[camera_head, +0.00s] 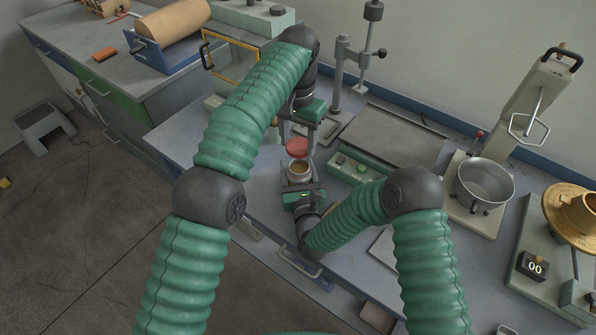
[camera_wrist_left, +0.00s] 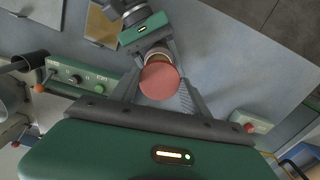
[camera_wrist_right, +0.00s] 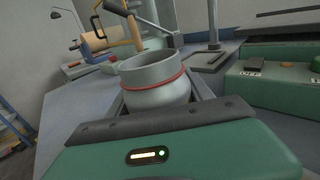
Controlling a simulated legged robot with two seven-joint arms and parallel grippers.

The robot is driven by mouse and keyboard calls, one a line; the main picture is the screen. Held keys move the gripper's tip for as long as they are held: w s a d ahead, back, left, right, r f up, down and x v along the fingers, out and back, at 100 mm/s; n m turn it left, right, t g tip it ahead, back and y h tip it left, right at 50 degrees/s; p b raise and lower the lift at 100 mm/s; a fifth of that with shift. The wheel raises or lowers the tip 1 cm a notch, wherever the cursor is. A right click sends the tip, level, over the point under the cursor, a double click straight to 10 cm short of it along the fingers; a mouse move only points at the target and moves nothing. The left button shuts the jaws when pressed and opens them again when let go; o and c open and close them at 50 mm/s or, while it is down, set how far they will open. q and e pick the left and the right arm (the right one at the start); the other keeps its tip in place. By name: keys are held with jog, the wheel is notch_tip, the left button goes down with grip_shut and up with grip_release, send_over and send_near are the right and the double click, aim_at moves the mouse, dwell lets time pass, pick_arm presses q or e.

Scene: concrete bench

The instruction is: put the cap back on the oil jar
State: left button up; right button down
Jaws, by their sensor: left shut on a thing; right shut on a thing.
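The red round cap (camera_head: 297,146) is held by my left gripper (camera_head: 298,140), which comes down from above and is shut on it. The cap also shows in the left wrist view (camera_wrist_left: 159,81), between the fingers. The grey oil jar (camera_head: 299,173) stands upright with its mouth open, just below and apart from the cap in the head view. My right gripper (camera_head: 301,181) is shut on the jar from the near side. In the right wrist view the jar (camera_wrist_right: 155,83) has a red band around its neck and sits between the fingers; the cap does not show there.
A green control box (camera_head: 352,170) with a flat plate (camera_head: 394,136) lies right of the jar. A stand with a post (camera_head: 337,85) is behind it. A metal pot (camera_head: 484,184) stands further right. The bench is clear left of the jar.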

pick_arm(q)
send_over(299, 170)
jog(key=shift+a+f, duration=0.1)
jog(key=shift+f, duration=1.95)
jog(key=shift+f, duration=0.1)
jog(key=shift+f, duration=0.8)
jog(key=shift+f, duration=0.55)
